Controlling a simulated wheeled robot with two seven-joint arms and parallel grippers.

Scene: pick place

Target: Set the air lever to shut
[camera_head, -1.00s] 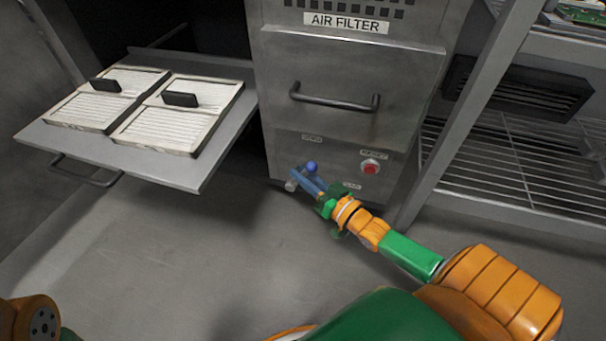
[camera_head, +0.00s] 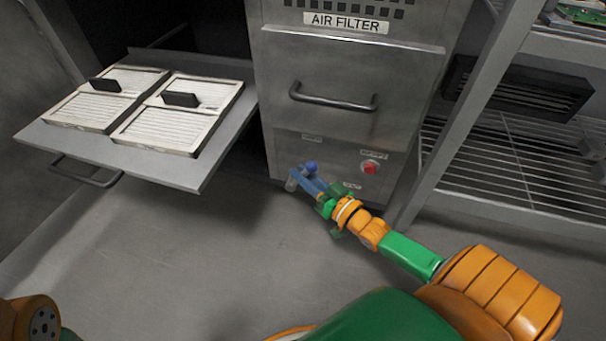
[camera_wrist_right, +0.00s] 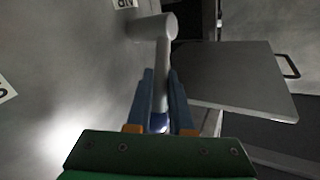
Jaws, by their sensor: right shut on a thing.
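The air lever is a grey handle with a blue ball (camera_head: 311,166) on the lower panel of the air filter cabinet (camera_head: 340,65). In the right wrist view its grey shaft (camera_wrist_right: 162,72) runs from a round grey hub to the blue ball. My right gripper (camera_head: 306,180) is at the lever, with its blue fingers (camera_wrist_right: 162,98) on both sides of the shaft near the ball, shut on it. The fingers partly hide the lever in the head view. The small labels around it are too blurred to read surely. My left gripper is out of view.
A red button (camera_head: 370,167) sits right of the lever. A drawer handle (camera_head: 334,101) sticks out above. An open tray (camera_head: 205,172) with two framed filters (camera_head: 180,115) juts out at the left. A wire rack (camera_head: 510,165) stands at the right.

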